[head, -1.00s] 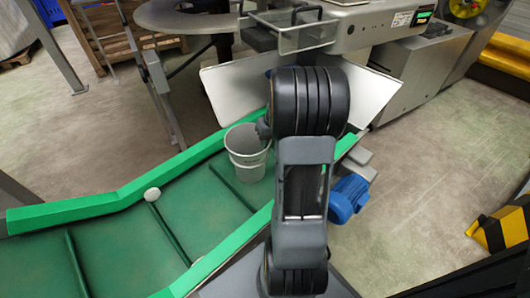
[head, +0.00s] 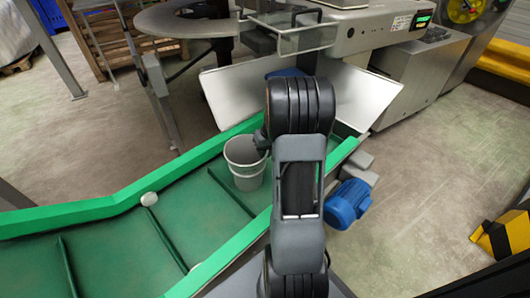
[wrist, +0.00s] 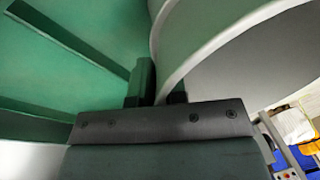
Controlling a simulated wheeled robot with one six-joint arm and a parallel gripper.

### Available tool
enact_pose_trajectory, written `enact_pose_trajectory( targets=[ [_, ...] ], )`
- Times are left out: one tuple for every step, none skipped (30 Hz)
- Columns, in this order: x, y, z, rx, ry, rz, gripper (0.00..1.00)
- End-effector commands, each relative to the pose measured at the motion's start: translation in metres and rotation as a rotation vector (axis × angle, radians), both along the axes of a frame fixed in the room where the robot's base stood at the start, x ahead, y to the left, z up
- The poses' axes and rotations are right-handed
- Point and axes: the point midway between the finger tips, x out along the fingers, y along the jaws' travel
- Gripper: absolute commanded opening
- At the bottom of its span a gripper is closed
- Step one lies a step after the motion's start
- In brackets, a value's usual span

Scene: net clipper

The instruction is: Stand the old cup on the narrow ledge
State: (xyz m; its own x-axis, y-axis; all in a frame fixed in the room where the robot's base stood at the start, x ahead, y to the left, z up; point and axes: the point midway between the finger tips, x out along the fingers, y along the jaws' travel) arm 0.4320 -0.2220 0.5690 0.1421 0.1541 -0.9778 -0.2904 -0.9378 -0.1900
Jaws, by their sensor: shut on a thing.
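The old cup (head: 245,170) is a pale grey, open-topped cup. It is upright over the green conveyor belt, left of my arm in the head view. My gripper (head: 263,138) is at the cup's upper right rim, partly hidden by my own wrist. In the wrist view my gripper (wrist: 160,88) has its fingers on either side of the cup's wall, shut on it, and the cup (wrist: 245,70) fills the right side. I cannot tell whether the cup's base touches the belt. The only narrow raised edge I make out is the conveyor's green side rail (head: 90,212).
The green belt (head: 190,215) has raised cross ribs. A white round piece (head: 149,199) lies by its far rail. Slanted metal plates (head: 235,92) and a machine with a clear tray (head: 290,38) stand behind. A blue motor (head: 347,203) sits at the right.

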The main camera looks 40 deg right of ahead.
Motion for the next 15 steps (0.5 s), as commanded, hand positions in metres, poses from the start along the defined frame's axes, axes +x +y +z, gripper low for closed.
enact_pose_trajectory(
  targets=[
    [0.0003, -0.0002, -0.0001, 0.000, -0.001, 0.000, 0.00],
    [0.0003, -0.0001, -0.0009, 0.000, -0.001, 0.000, 0.00],
    [0.0002, 0.0000, -0.0022, 0.000, -0.001, 0.000, 0.00],
    [0.0002, 0.0000, -0.0033, 0.000, -0.001, 0.000, 0.00],
    [-0.0001, 0.0001, -0.0033, 0.000, 0.000, 0.000, 0.14],
    [-0.0001, 0.0001, -0.0029, 0.000, 0.000, 0.000, 0.18],
    [-0.0001, 0.0001, -0.0028, 0.000, 0.001, 0.000, 0.21],
    [-0.0002, 0.0001, -0.0029, 0.000, 0.001, 0.000, 0.24],
    [-0.0002, 0.0001, -0.0028, 0.000, 0.001, 0.000, 0.28],
    [-0.0002, 0.0001, -0.0028, 0.000, 0.001, 0.000, 0.31],
    [-0.0002, 0.0002, -0.0028, 0.000, 0.001, 0.000, 0.34],
    [-0.0002, 0.0002, -0.0028, 0.000, 0.001, 0.000, 0.37],
    [-0.0002, 0.0002, -0.0028, 0.000, 0.001, 0.000, 0.38],
    [-0.0002, 0.0002, -0.0028, 0.000, 0.001, 0.000, 0.38],
    [-0.0002, 0.0002, -0.0028, 0.000, 0.001, 0.000, 0.38]
  ],
)
